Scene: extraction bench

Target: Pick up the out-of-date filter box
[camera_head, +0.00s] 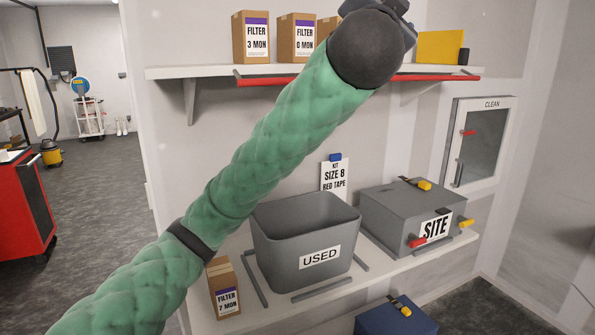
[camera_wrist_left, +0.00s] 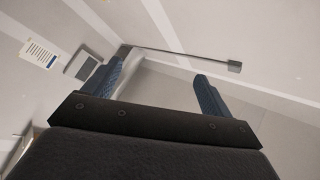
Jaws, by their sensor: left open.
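Two filter boxes stand upright on the upper shelf, one labelled 3 MON (camera_head: 251,38) and one labelled 0 MON (camera_head: 297,38). A third box (camera_head: 326,29) beside them is mostly hidden behind my left arm, its label unseen. A box labelled 7 MON (camera_head: 224,289) stands on the lower bench, left of the USED bin. My left arm crosses the head view up to the upper shelf, and its fingers are not clear there. In the left wrist view my left gripper (camera_wrist_left: 158,85) is open and empty, facing wall. My right gripper is not in view.
The open grey USED bin (camera_head: 305,245) and the SITE case (camera_head: 415,215) stand on the lower bench. A red bar (camera_head: 430,78) runs along the upper shelf's front edge. A yellow item (camera_head: 440,46) sits at its right end. A kit card (camera_head: 334,178) stands behind the bin.

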